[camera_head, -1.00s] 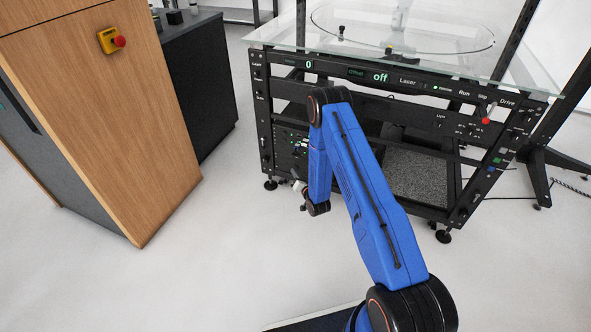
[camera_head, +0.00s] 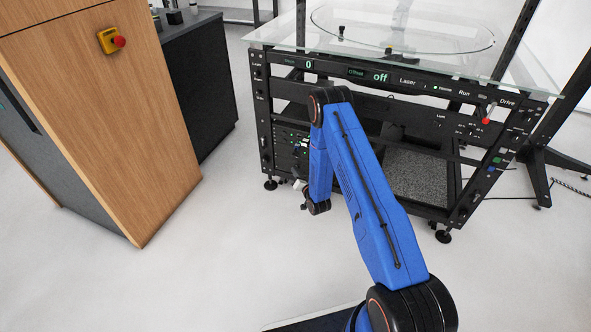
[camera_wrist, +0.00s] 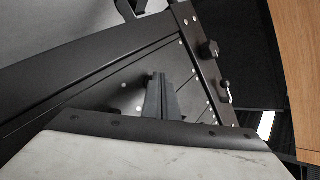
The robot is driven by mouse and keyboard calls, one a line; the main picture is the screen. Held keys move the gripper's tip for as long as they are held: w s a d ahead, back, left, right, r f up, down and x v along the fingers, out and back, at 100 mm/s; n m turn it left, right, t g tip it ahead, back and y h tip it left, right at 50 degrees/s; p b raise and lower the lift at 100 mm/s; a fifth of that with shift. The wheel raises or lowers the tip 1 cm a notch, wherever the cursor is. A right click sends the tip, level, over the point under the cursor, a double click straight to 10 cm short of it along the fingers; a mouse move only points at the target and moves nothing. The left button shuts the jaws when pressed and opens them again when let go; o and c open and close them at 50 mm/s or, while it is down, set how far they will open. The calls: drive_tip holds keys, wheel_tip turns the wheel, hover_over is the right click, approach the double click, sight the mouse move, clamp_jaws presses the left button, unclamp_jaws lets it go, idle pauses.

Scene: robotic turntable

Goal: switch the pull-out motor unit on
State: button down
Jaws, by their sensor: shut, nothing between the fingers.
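The dark panel with small green lights (camera_head: 286,138) at the lower left front of the turntable frame may be the motor unit. My arm hides part of it, and I cannot make out its switch. My gripper (camera_head: 299,184) is small and partly hidden in the head view, low in front of that panel. In the wrist view its fingers (camera_wrist: 160,92) are together, with nothing between them. They point at a dark flat panel (camera_wrist: 110,75) with small bolts. I cannot tell whether they touch it.
A black post carries a black knob (camera_wrist: 208,48) and a small metal-tipped control (camera_wrist: 225,91). The turntable's display (camera_head: 380,76) reads "off". A wooden cabinet (camera_head: 110,130) with a red button stands left. Floor (camera_head: 225,240) is clear between cabinet and frame.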

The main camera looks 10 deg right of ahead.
drive_tip(key=shift+s, duration=0.1)
drive_tip(key=shift+s+a, duration=0.5)
drive_tip(key=shift+s, duration=0.05)
idle(0.3)
drive_tip(key=s+a, duration=0.3)
drive_tip(key=s, duration=0.2)
drive_tip(key=shift+a, duration=0.25)
drive_tip(key=shift+w+r, duration=0.1)
idle(0.4)
